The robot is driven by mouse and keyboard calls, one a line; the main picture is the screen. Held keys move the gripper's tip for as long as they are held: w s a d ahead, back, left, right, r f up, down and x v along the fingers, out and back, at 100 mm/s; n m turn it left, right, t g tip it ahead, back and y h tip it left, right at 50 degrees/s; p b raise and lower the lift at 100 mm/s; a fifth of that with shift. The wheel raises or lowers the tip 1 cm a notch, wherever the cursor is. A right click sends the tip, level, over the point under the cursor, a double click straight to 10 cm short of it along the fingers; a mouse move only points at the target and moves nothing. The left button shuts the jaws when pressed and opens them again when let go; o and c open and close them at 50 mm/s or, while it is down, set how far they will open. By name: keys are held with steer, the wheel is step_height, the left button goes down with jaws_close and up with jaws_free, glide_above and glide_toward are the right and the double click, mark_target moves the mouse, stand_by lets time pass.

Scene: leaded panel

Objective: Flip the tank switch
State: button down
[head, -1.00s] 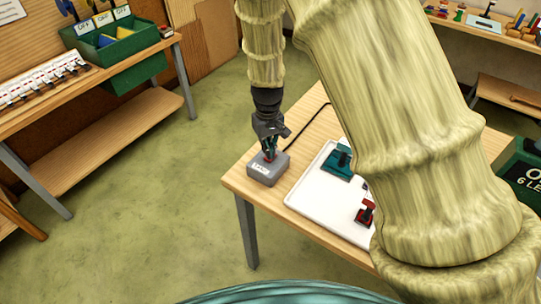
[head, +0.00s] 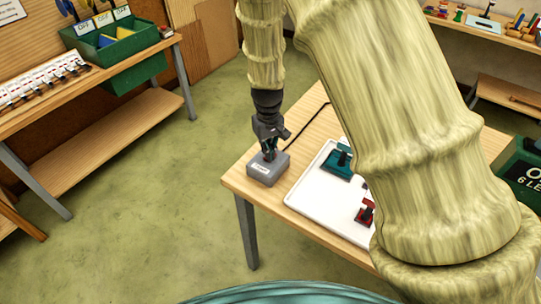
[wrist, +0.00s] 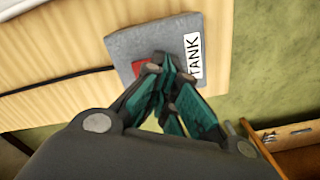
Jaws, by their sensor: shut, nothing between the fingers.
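The tank switch is a small grey box (head: 265,171) near the left corner of the wooden table. In the wrist view, the grey box (wrist: 128,43) carries a white label reading TANK (wrist: 193,55) and a red switch part (wrist: 144,68). My gripper (head: 269,156) points down at the top of the box, and its fingers (wrist: 163,62) look shut with nothing held. In the wrist view the fingertips overlap the red part and hide some of it. Whether they touch it, and which way the switch is set, I cannot tell.
A white tray (head: 312,201) with a green item (head: 338,163) and a red item (head: 365,212) lies right of the box. A black cable (head: 305,128) runs behind it. A bench with a green bin (head: 122,45) stands at left; open floor lies between.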

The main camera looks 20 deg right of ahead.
steer(key=shift+f+b, duration=0.3)
steer(key=shift+f, duration=0.45)
stand_by(0.6)
steer(key=shift+r+p, duration=2.7)
steer(key=shift+r, duration=0.8)
